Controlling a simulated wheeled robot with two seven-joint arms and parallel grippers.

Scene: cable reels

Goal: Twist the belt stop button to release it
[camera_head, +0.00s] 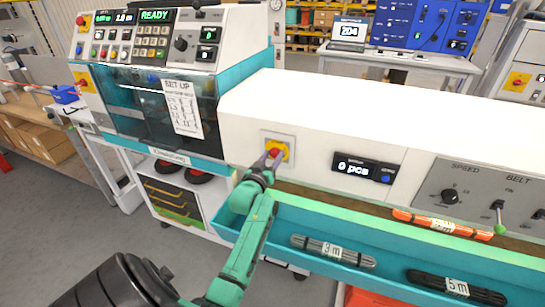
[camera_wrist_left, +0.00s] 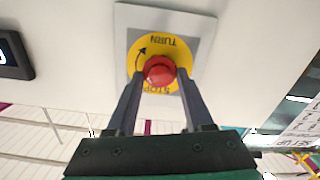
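The belt stop button is a red mushroom knob (camera_wrist_left: 160,70) on a yellow disc with the word TURN and a curved arrow, set on a grey plate. In the head view the red knob (camera_head: 275,153) is on the white front of the machine, left of the counter. My left gripper (camera_wrist_left: 158,82) has its two dark fingers on either side of the knob, apart from each other. A finger-to-knob gap is hard to judge, so I cannot tell whether they touch it. In the head view the left gripper (camera_head: 268,160) is at the button. My right gripper is not in view.
A counter display (camera_head: 364,169) reading 0 pcs is right of the button. A teal trough (camera_head: 275,230) with bundled cables runs below. A speed and belt panel (camera_head: 480,190) is at the right. A teal-framed guard window (camera_head: 150,110) is at the left.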

